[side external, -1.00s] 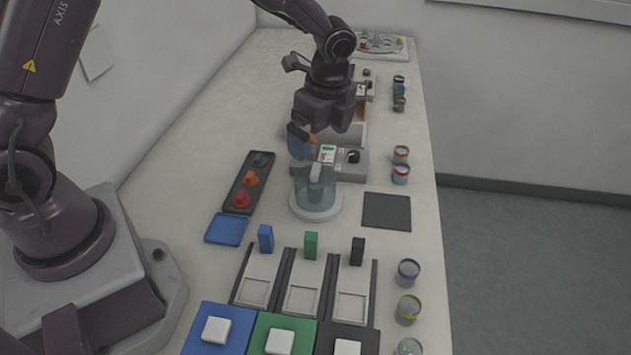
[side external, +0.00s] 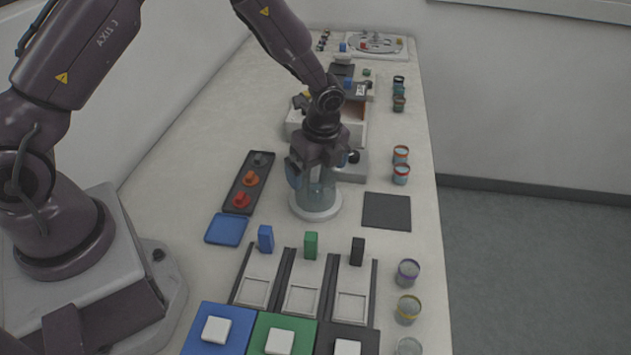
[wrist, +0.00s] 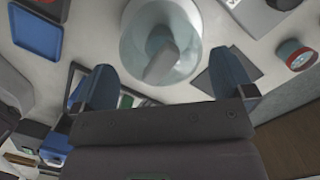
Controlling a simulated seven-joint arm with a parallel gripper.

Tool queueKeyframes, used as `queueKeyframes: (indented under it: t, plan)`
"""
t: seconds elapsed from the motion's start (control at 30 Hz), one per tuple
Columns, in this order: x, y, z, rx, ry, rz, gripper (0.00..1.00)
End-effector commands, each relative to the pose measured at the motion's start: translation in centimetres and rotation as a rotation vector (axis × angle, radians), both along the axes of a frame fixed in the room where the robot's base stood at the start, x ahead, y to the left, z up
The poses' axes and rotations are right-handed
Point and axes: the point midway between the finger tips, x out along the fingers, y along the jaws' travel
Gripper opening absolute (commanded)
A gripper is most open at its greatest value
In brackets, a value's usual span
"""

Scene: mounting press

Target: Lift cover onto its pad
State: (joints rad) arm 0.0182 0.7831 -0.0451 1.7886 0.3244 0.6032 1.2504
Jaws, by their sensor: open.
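The clear, domed cover (side external: 317,198) stands upright on a round white base (side external: 316,214) in the side view. In the wrist view the cover (wrist: 187,28) is seen from above, with a grey upright piece (wrist: 161,62) at its middle; I cannot tell whether that is a handle or something inside. My gripper (side external: 316,172) is open, right over the cover's top, its fingers hiding part of it. In the wrist view my gripper (wrist: 163,75) has its fingers apart, with the grey piece between them in the picture. The dark square pad (side external: 387,211) lies bare, right of the cover.
A blue tray (side external: 226,230) and a black rack (side external: 238,199) with coloured knobs lie left. A grey device (side external: 350,170) stands close behind the cover. Jars line the right edge, such as a red-rimmed one (side external: 401,174). Slotted lanes with coloured blocks (side external: 311,245) stand in front.

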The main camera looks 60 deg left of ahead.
Motion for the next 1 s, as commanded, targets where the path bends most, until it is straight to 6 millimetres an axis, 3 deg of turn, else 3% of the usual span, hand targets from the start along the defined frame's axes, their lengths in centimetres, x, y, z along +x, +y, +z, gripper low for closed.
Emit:
queueKeyframes:
  t: [0.2, 0.47, 0.6, 1.0]
  plan:
    - [0.0, 0.5, -2.6, 0.000, 0.001, 0.000, 1.00]
    - [0.0, 0.5, -2.8, 0.000, -0.001, 0.000, 1.00]
    - [0.0, 0.5, -2.7, 0.000, -0.001, 0.001, 0.70]
    - [0.1, 0.5, -2.1, -0.001, -0.002, 0.001, 0.70]
